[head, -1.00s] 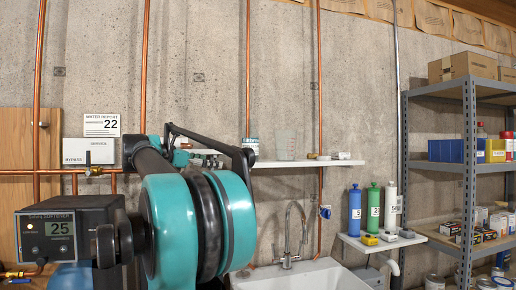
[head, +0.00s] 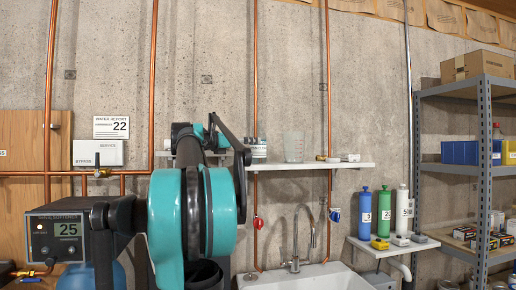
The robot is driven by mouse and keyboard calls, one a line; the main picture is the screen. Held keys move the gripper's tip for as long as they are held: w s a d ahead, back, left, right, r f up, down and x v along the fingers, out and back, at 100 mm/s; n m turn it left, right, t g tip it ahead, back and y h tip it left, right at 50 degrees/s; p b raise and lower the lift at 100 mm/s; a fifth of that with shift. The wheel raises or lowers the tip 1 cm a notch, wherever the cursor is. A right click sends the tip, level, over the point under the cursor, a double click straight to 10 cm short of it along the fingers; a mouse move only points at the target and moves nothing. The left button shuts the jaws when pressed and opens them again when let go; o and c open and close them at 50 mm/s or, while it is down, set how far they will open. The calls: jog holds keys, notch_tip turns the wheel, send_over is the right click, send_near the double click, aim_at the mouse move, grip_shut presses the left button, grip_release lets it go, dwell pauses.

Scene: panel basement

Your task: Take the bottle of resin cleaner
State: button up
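No label that I can read says resin cleaner. A small pale container with a label (head: 259,149) stands on the wall shelf, just right of my arm; its print is too small to read. A white bottle (head: 402,205) stands on the low shelf beside a green cylinder (head: 383,212) and a blue cylinder (head: 366,213). My teal and black arm fills the left middle of the view and hides part of the wall shelf. Dark parts at the arm's far end reach up to shelf height. The fingertips cannot be made out, nor whether they hold anything.
The wall shelf (head: 330,165) also carries a clear beaker (head: 293,147) and small items. A white sink (head: 305,277) with a tap (head: 295,245) lies below. A softener control box (head: 62,236) is at left, copper pipes run up the wall, and a metal rack (head: 484,150) stands right.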

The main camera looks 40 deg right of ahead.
jog(key=d, duration=0.6)
jog(key=c, duration=1.4)
jog(key=shift+c, duration=0.3)
jog(key=shift+r, duration=0.15)
